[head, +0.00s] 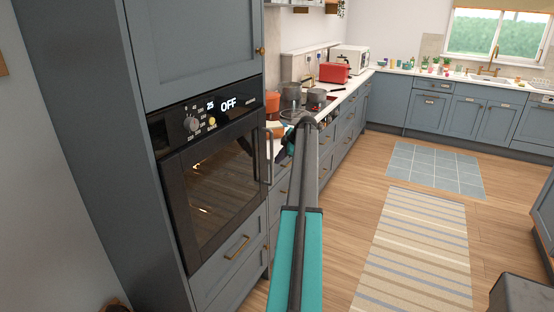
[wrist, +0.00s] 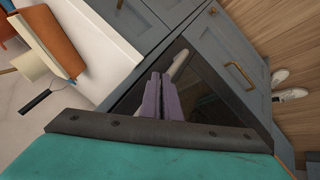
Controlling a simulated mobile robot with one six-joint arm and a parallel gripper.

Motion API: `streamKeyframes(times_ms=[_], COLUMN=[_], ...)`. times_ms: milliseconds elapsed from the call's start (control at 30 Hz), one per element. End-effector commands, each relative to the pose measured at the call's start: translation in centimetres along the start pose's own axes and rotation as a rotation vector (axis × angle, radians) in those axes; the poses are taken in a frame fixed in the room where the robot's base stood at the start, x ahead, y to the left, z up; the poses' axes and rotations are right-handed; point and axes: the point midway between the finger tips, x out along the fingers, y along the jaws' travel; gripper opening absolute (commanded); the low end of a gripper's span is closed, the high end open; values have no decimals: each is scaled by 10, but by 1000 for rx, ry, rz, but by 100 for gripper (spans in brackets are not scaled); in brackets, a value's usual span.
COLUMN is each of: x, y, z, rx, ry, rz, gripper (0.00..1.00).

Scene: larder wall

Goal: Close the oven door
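The oven (head: 188,128) is built into a tall grey-blue cabinet, with a lit "OFF" display. Its dark glass door (head: 212,190) stands in or close to its frame; I cannot tell if a small gap is left. A slim upright handle (head: 269,160) shows at the door's right edge. My gripper (head: 289,146) is just right of that edge, partly hidden by my arm. In the wrist view the purple fingers (wrist: 158,95) are together, over the dark glass (wrist: 212,108). A pale bar (wrist: 180,64) lies just past the fingertips; contact is unclear.
Drawers with a brass handle (head: 236,247) are below the oven. A counter with pots (head: 292,92) and a red toaster (head: 334,72) runs behind my arm. A striped rug (head: 420,245) lies on open wooden floor at right. White shoes (wrist: 290,94) show in the wrist view.

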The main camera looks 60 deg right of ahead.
Motion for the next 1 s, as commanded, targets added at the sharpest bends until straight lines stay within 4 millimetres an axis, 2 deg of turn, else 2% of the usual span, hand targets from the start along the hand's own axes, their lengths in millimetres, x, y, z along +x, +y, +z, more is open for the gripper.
streamKeyframes(times_ms=[33, 133, 633, 1000], x=[5, 5, 2, -14], y=[0, 1, 2, -13], z=[-12, -11, -1, 15], rx=[-4, -3, 5, 4], ry=[20, 21, 16, 6], rz=[-1, -1, 2, 2], gripper=[0, 0, 0, 0])
